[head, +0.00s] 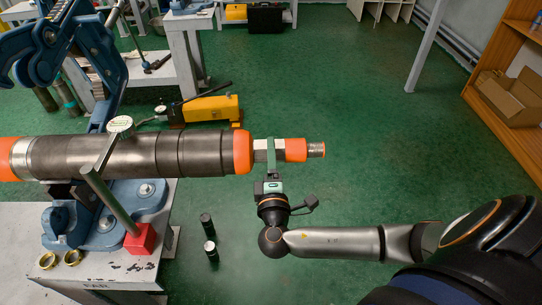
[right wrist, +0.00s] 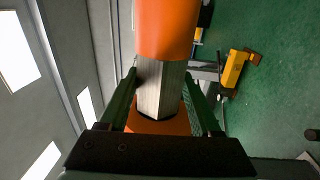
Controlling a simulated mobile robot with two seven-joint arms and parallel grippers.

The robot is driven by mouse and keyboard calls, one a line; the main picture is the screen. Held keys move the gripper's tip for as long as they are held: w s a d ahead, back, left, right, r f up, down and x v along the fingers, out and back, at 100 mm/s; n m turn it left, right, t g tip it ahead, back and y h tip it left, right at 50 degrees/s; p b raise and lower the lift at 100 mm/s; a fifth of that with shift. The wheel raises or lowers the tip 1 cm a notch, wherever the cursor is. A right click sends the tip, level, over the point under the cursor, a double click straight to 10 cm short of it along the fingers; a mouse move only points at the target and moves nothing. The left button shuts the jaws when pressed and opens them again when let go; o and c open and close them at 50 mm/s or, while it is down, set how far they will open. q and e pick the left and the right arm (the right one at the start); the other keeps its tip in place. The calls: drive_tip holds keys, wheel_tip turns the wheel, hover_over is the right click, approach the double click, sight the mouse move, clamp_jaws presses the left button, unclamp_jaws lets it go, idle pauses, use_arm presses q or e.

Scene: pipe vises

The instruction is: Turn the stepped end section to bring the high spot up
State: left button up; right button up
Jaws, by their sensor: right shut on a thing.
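A long steel pipe (head: 140,155) lies level in the blue vise (head: 75,50) on the left. Its stepped end section (head: 261,150), with a bare hex part, an orange band and a narrow threaded tip, projects to the right. My right gripper (head: 271,155) comes from below and is shut on the hex part. In the right wrist view, the fingers (right wrist: 160,98) lie either side of the grey hex part (right wrist: 160,80), between orange bands. A dial gauge (head: 121,125) on a post with a red base (head: 140,239) stands at the pipe; its reading is too small to tell. My left gripper is not in view.
A yellow tool (head: 210,108) sits behind the pipe. A wooden shelf (head: 510,95) with a cardboard box stands at the right.

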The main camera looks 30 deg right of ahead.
drive_tip(key=o, duration=1.4)
drive_tip(key=b+v, duration=0.1)
drive_tip(key=v, duration=1.1)
drive_tip(key=shift+s+a, duration=0.1)
drive_tip(key=shift+s, duration=0.15)
